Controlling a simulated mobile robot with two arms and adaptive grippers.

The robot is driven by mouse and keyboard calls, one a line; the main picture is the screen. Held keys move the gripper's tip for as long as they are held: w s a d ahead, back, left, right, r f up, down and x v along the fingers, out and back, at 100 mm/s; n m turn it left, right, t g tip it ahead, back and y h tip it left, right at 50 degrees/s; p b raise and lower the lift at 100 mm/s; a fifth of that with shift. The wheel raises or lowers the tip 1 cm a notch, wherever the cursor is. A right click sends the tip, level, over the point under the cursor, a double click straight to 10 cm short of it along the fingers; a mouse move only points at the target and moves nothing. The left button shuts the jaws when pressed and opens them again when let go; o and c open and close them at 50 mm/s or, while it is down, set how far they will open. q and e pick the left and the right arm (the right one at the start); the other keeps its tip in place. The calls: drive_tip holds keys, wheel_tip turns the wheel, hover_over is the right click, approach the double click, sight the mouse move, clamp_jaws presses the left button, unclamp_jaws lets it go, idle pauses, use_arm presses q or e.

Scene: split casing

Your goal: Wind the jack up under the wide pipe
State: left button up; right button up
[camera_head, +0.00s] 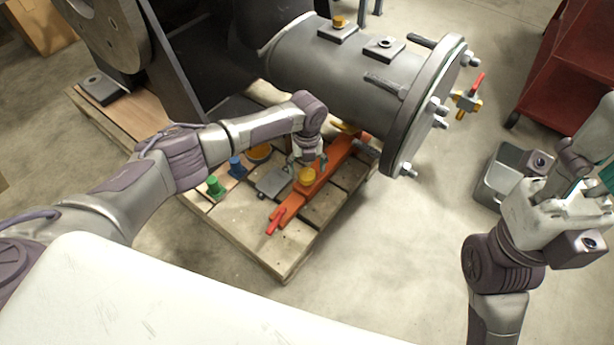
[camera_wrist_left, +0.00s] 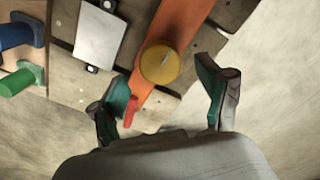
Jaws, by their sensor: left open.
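The wide pipe (camera_head: 345,62) is grey and lies across the upper middle of the head view, with a bolted end flange. The jack (camera_head: 325,173) is a long orange body on the pallet. Its far end runs in below the pipe. A round yellow knob (camera_head: 306,175) sits on top of it, and a red handle (camera_head: 275,221) is at its near end. My left gripper (camera_head: 308,162) is open just above the knob. In the left wrist view the knob (camera_wrist_left: 160,64) lies between and beyond the open fingers (camera_wrist_left: 165,82), apart from both. My right gripper (camera_head: 568,192) is at the right, its fingers unclear.
The wooden pallet (camera_head: 283,258) carries a green piece (camera_head: 215,188), a blue piece (camera_head: 236,168) and a grey plate (camera_head: 271,183) left of the jack. A red-handled valve (camera_head: 469,97) sticks out from the flange. A grey bin (camera_head: 500,175) and red cart (camera_head: 565,75) stand right.

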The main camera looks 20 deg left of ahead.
sight(307, 178)
use_arm(q)
drive_tip(key=shift+f+b, duration=0.4)
drive_tip(key=shift+f, duration=0.85)
drive_tip(key=c, duration=1.2)
